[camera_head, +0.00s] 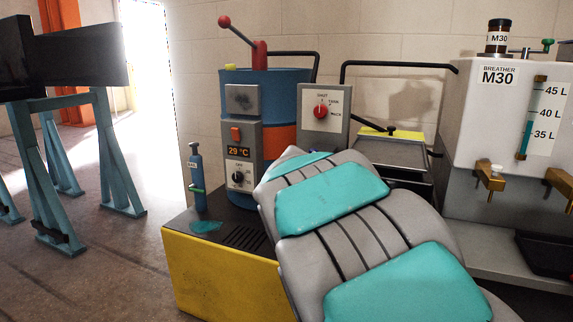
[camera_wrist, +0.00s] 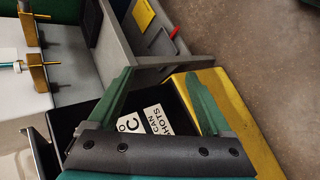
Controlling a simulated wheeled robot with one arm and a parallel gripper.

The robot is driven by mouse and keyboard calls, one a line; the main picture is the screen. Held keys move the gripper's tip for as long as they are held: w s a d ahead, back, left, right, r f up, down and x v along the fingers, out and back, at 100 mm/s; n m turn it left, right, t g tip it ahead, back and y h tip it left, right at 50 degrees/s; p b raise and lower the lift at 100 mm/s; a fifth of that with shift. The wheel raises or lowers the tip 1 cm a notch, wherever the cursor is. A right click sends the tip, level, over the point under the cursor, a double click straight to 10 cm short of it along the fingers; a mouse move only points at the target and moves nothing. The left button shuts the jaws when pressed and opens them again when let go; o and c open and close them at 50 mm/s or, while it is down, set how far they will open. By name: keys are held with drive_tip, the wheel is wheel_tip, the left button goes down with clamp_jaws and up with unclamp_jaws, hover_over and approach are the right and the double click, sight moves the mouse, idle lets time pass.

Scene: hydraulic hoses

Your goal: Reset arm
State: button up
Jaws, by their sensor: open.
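My gripper (camera_wrist: 161,74) shows in the wrist view, with its two green fingers spread well apart and nothing held between them. Past the fingers are a black surface with white labels (camera_wrist: 158,119) and a yellow edge (camera_wrist: 240,105). In the head view my grey and teal arm fills the lower middle, and the gripper itself is hidden from that view.
A blue and orange drum machine (camera_head: 285,100) with a 29 °C display stands on a yellow-sided base (camera_head: 215,275). A white M30 tank (camera_head: 500,130) with brass taps (camera_head: 488,180) stands at right. Blue trestles (camera_head: 110,165) stand at left. Floor between is clear.

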drive_tip(key=s+a+f+m+g+y, duration=0.1)
drive_tip(key=s+a+f+y, duration=0.1)
drive_tip(key=s, duration=0.8)
drive_tip(key=s+a+f+m+g+y, duration=0.1)
drive_tip(key=s+f+y, duration=0.3)
drive_tip(key=s, duration=0.6)
drive_tip(key=s+a+f+m+g+y, duration=0.1)
drive_tip(key=s+a+f+y, duration=0.2)
drive_tip(key=s, duration=0.7)
drive_tip(key=shift+a+f+y+p, duration=0.3)
drive_tip(key=shift+a+f, duration=0.2)
drive_tip(key=shift+a, duration=0.1)
drive_tip(key=shift+s, duration=0.1)
